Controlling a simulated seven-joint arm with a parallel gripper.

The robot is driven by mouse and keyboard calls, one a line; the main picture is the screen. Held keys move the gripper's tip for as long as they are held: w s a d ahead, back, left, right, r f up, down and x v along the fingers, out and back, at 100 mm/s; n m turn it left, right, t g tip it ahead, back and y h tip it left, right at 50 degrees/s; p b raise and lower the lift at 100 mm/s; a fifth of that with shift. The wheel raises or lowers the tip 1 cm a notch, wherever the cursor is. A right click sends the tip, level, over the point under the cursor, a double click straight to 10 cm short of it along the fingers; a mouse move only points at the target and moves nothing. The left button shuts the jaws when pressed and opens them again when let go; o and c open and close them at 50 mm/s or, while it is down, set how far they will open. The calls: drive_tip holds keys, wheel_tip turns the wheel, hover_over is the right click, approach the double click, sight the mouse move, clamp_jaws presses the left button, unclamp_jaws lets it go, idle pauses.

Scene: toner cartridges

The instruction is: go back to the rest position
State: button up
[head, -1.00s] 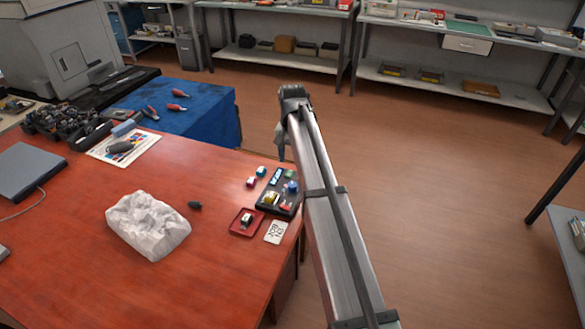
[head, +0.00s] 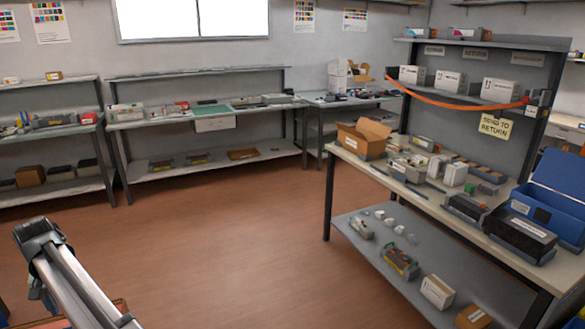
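My arm reaches up from the bottom left corner of the head view, over the floor. My gripper (head: 36,287) hangs below the dark wrist at the left edge, small and partly hidden by the arm. I cannot tell whether its fingers are open or shut, and I see nothing held in it. A corner of the red table (head: 115,305) shows beside and behind the arm; the small cartridges on it are out of view.
A bench (head: 350,160) at right carries an open cardboard box (head: 362,138), cartridges and a blue case (head: 553,205). A "SEND TO RETURN" sign (head: 495,125) hangs behind. Shelves (head: 200,170) line the back wall. The brown floor (head: 230,240) between is clear.

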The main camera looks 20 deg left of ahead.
drive_tip(key=w+d+f+n+y, duration=0.2)
drive_tip(key=w+d+f+n, duration=0.1)
drive_tip(key=d+f, duration=1.15)
drive_tip(key=w+d+f+m+h, duration=0.1)
drive_tip(key=w+d+f, duration=0.2)
drive_tip(key=d+f, duration=0.5)
drive_tip(key=w+d+f+m+h, duration=0.1)
drive_tip(key=w+d+f, duration=0.2)
drive_tip(key=d+f, duration=0.55)
drive_tip(key=w+d+f+m, duration=0.1)
drive_tip(key=w+d+f, duration=0.35)
drive_tip(key=d, duration=0.75)
drive_tip(key=s+d+f+m+g+h, duration=0.15)
drive_tip(key=d+f, duration=0.35)
drive_tip(key=d, duration=0.6)
drive_tip(key=s+d+f+m+g, duration=0.15)
drive_tip(key=d+f, duration=0.25)
drive_tip(key=d, duration=0.7)
drive_tip(key=s+d+f+m+g, duration=0.1)
drive_tip(key=s+d+f+m, duration=0.1)
drive_tip(key=s+d, duration=0.2)
drive_tip(key=s+d+f+m+g+y, duration=0.1)
drive_tip(key=s+d+f+m, duration=0.1)
drive_tip(key=d, duration=0.9)
drive_tip(key=s+d+f+m+g, duration=0.1)
drive_tip(key=s+d+f+m, duration=0.2)
drive_tip(key=s+d, duration=0.3)
drive_tip(key=shift+s+d+m+g, duration=0.3)
drive_tip(key=shift+s+d+g, duration=0.1)
drive_tip(key=shift+d, duration=0.3)
